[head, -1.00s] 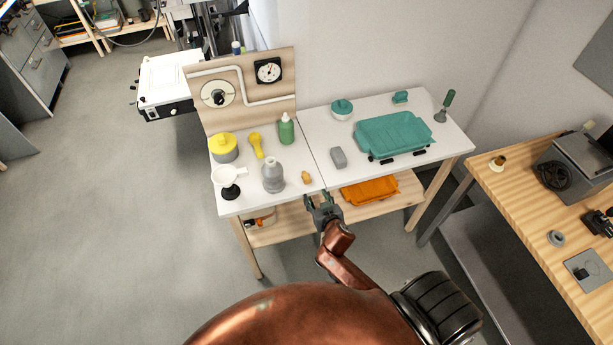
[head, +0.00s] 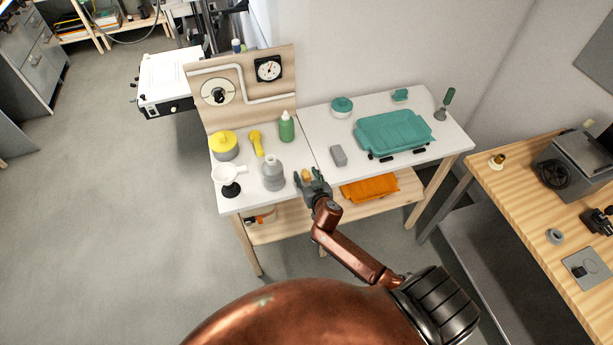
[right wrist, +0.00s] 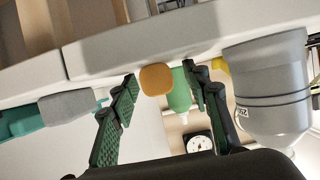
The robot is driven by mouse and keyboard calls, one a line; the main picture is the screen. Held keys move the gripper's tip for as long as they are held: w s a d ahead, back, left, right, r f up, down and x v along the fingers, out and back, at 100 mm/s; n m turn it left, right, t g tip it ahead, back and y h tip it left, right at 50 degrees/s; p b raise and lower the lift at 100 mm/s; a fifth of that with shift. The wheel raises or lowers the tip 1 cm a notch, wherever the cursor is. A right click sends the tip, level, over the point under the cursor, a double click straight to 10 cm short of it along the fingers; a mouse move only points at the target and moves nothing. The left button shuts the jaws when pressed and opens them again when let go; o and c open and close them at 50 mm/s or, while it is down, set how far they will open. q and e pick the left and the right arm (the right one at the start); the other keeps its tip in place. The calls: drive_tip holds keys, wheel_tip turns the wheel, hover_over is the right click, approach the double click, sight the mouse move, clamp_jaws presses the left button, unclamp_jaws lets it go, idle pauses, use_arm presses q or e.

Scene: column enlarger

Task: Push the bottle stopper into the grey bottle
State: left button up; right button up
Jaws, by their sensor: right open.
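The bottle stopper, a small orange-tan piece (head: 307,175), lies on the white tabletop near its front edge. It also shows in the right wrist view (right wrist: 156,79), between the fingers of my right gripper but apart from both. My right gripper (head: 311,177) is open around the stopper, its fingers pointing toward the table's back. The grey bottle (head: 273,174) stands upright just left of the gripper. It also shows in the right wrist view (right wrist: 270,90), close beside one finger. My left gripper is not in view.
A white funnel on a black stand (head: 230,178) is left of the bottle. A grey block (head: 338,155) and a teal tray (head: 393,134) stand to the right. A green bottle (head: 286,127) and a yellow-lidded pot (head: 223,144) are behind. An orange tray (head: 369,188) sits on the lower shelf.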

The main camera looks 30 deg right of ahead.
drive_tip(key=c, duration=1)
drive_tip(key=shift+r, duration=0.1)
drive_tip(key=shift+c, duration=0.2)
